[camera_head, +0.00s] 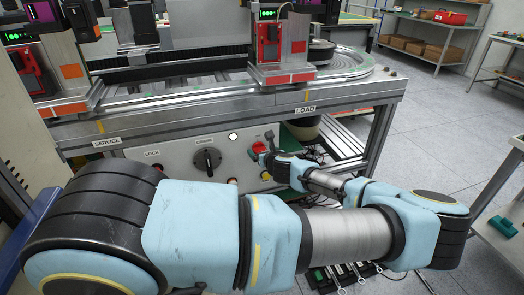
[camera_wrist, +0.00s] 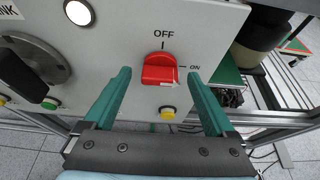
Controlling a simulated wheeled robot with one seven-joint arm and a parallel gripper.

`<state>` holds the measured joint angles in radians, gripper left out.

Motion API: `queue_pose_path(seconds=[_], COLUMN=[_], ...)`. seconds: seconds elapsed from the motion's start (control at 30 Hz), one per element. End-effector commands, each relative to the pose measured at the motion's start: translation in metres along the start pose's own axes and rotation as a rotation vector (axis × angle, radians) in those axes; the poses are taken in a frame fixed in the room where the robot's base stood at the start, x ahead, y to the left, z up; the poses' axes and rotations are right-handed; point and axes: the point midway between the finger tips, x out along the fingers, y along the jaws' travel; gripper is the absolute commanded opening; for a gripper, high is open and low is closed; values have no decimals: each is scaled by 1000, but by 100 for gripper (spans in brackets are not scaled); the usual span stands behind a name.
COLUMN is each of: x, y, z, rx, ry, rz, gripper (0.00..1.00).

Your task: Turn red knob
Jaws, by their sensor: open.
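The red knob (camera_wrist: 159,70) is on a white panel, with OFF printed above it and ON to its right. In the wrist view its raised grip lies roughly level, and a short mark points up to OFF. In the head view the red knob (camera_head: 259,148) shows small, partly hidden by my wrist. My gripper (camera_wrist: 158,78) is open, its two green fingers on either side of the knob with gaps to both. I cannot tell how far the fingertips are from the panel. My gripper is mostly hidden behind my arm in the head view.
A yellow button (camera_wrist: 167,112) sits just below the knob. A black rotary switch (camera_head: 207,161) and a white round lamp (camera_head: 233,136) are to the left on the panel. The workbench edge (camera_head: 230,103) juts above. Open floor (camera_head: 440,110) lies to the right.

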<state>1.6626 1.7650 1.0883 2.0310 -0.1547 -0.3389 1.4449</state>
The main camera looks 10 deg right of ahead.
Motion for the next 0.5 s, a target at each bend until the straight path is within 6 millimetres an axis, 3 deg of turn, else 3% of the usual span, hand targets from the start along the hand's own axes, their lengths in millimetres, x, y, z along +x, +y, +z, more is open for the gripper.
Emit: queue_pose_path(seconds=[0.23, 0.5], x=[1, 0], y=[0, 0], z=[0, 0], rx=[0, 0], ry=[0, 0], rz=[0, 0], gripper=[89, 58])
